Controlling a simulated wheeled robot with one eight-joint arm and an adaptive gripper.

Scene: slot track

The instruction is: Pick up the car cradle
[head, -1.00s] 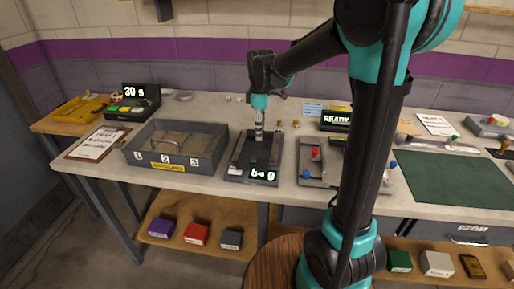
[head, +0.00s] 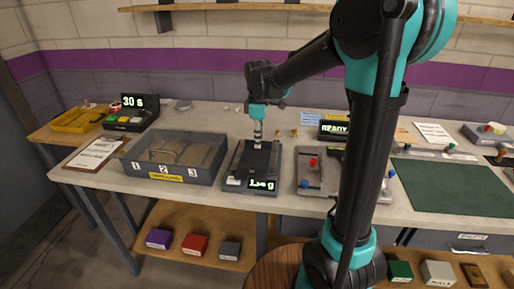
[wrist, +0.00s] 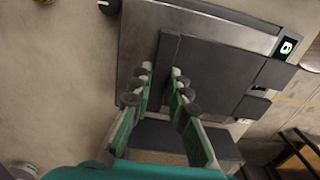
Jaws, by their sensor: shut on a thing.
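The car cradle, a dark grey flat piece with a narrow upright fin, sits on the scale (head: 238,180) in the head view. The cradle's plate (wrist: 215,72) fills the middle of the wrist view. My gripper (head: 257,143) points down over it, and in the wrist view my gripper (wrist: 161,75) has a fingertip on each side of the fin. It is shut on the cradle. I cannot tell whether the cradle is clear of the scale. The scale's lit display (head: 262,184) shows a reading in grams.
A grey bin (head: 130,160) with numbered compartments stands close left of the scale. A grey fixture (head: 311,181) with red and blue knobs is close on the right. Behind are a READY display (head: 333,127) and small brass pieces (head: 286,132). A green mat (head: 450,185) lies right.

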